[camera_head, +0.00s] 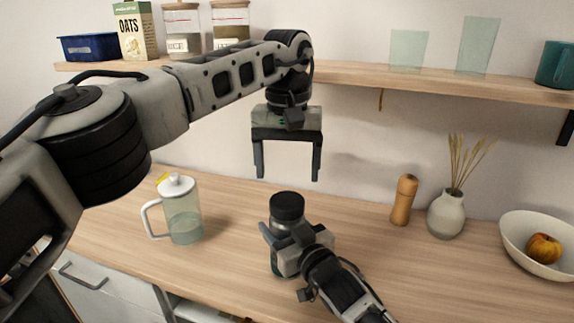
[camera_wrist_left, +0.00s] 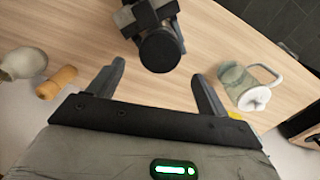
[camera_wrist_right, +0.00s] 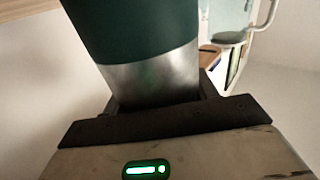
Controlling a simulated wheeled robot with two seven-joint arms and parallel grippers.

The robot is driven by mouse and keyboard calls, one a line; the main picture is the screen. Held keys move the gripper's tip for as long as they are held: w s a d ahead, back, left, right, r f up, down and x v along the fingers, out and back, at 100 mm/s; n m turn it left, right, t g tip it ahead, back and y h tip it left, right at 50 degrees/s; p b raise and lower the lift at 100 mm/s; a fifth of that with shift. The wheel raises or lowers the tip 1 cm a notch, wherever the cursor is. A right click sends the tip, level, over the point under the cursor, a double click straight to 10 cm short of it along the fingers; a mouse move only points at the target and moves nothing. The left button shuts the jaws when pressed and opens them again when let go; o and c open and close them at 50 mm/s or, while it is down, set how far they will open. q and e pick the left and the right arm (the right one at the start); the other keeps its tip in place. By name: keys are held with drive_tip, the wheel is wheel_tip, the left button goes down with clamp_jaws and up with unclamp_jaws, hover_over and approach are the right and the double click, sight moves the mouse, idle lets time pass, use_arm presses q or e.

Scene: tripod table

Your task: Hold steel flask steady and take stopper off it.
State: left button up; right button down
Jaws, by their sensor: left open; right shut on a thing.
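The steel flask (camera_head: 286,224) stands upright on the wooden counter, with a black stopper (camera_head: 287,205) on top. My right gripper (camera_head: 282,247) is shut around the flask's body and hides part of it. In the right wrist view, a dark green section and a bare steel band (camera_wrist_right: 150,85) of the flask sit between the fingers. My left gripper (camera_head: 288,178) is open and empty, pointing down just above the stopper and apart from it. In the left wrist view the stopper (camera_wrist_left: 160,48) lies beyond the open fingertips, roughly centred between them.
A glass jug (camera_head: 184,215) with a white lid stands left of the flask. A wooden mill (camera_head: 404,200), a vase (camera_head: 446,213) with dry stalks and a white bowl (camera_head: 535,258) holding an apple stand right. A shelf (camera_head: 350,74) with several items runs behind my left arm.

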sight(286, 200)
use_arm(q)
drive_tip(key=shift+m, duration=0.9)
drive_tip(key=shift+f, duration=0.2)
wheel_tip(286, 200, down, 8)
drive_tip(key=shift+r, duration=0.2)
drive_tip(key=c, duration=1)
drive_tip(key=n, duration=1.3)
drive_tip(key=shift+a, duration=0.1)
drive_tip(key=n, duration=0.6)
